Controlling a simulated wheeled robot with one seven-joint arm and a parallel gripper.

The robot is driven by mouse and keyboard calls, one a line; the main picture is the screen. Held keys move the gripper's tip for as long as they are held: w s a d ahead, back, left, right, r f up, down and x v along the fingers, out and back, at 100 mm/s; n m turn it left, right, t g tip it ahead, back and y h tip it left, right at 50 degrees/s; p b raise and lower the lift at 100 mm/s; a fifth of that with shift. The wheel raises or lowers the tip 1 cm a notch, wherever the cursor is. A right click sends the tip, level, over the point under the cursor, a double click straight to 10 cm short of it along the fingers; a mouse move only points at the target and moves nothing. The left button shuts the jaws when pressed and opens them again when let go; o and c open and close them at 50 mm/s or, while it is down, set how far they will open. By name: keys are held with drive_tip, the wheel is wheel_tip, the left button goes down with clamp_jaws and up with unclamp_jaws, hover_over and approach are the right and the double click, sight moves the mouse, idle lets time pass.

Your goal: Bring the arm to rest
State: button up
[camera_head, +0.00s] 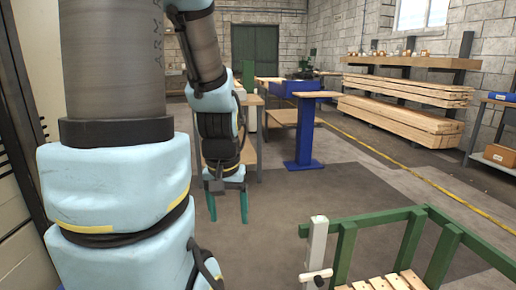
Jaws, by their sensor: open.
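My gripper (228,207) hangs from my arm left of centre, with its two teal fingers pointing down. The fingers are apart and nothing is between them. The arm reaches down from the top of the picture, with light blue covers on its joints. Bare grey floor shows behind and below the fingers. The gripper looks clear of the furniture around it, though its exact distance to the wooden bench behind cannot be told.
A green rail frame (375,222) with wooden slats (385,283) stands at lower right. A blue pedestal stand (304,135) and wooden benches are behind the arm. Stacked timber (400,118) lies along the right wall. Open floor (290,200) lies between.

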wheel_tip(320, 180, up, 15)
drive_tip(key=p, duration=1.3)
drive_tip(key=shift+r, duration=0.2)
drive_tip(key=shift+c, duration=0.2)
